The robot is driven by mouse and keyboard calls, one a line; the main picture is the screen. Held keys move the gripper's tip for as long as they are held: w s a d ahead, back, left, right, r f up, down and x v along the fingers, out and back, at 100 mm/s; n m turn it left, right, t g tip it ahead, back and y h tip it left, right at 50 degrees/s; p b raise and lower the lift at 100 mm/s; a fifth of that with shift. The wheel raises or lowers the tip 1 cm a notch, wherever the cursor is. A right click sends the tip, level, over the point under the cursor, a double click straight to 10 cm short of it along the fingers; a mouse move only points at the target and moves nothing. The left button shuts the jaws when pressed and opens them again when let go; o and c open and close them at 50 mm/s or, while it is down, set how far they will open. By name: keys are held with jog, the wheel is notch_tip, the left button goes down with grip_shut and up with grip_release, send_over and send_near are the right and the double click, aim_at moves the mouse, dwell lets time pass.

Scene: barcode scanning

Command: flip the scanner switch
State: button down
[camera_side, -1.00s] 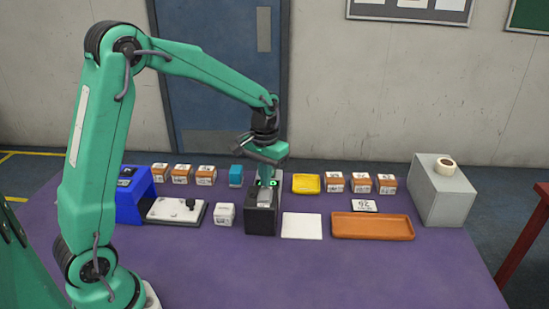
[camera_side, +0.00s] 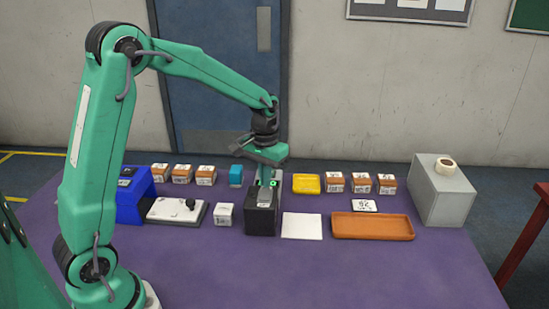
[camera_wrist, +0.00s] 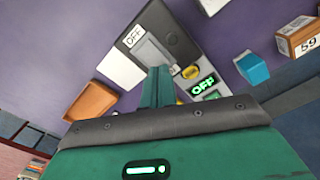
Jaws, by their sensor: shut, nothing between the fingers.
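The scanner (camera_side: 261,220) is a black box near the middle of the table. A light grey switch (camera_side: 265,196) lies on its top, and it also shows in the wrist view (camera_wrist: 148,50) beside a white OFF label (camera_wrist: 134,36). A small display (camera_wrist: 203,85) on the scanner reads OFF in green. My gripper (camera_side: 265,178) points down over the back part of the scanner. In the wrist view its fingers (camera_wrist: 159,72) are shut and empty, with the tips at the switch. Whether they touch it I cannot tell.
A white card (camera_side: 302,226) and an orange tray (camera_side: 373,226) lie right of the scanner. A white cube (camera_side: 224,215) and a blue block (camera_side: 236,175) stand left. A yellow item (camera_side: 306,184) and boxes (camera_side: 359,183) stand behind. The front table area is clear.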

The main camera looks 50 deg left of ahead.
aim_at(264, 191)
jog(key=shift+f, duration=0.75)
dwell(0.7)
jog(key=shift+r, duration=3.55)
jog(key=s+d+r+m+t, duration=0.1)
jog(key=s+d+r+t, duration=0.1)
jog(key=s, duration=0.5)
jog(key=s+d+r+m+t, duration=0.1)
jog(key=s+r, duration=0.1)
jog(key=s, duration=0.5)
jog(key=s+d+r+m+t, duration=0.1)
jog(key=s+d+r+t, duration=0.1)
jog(key=s, duration=0.5)
jog(key=shift+d+r+t, duration=0.3)
jog(key=shift+r, duration=0.05)
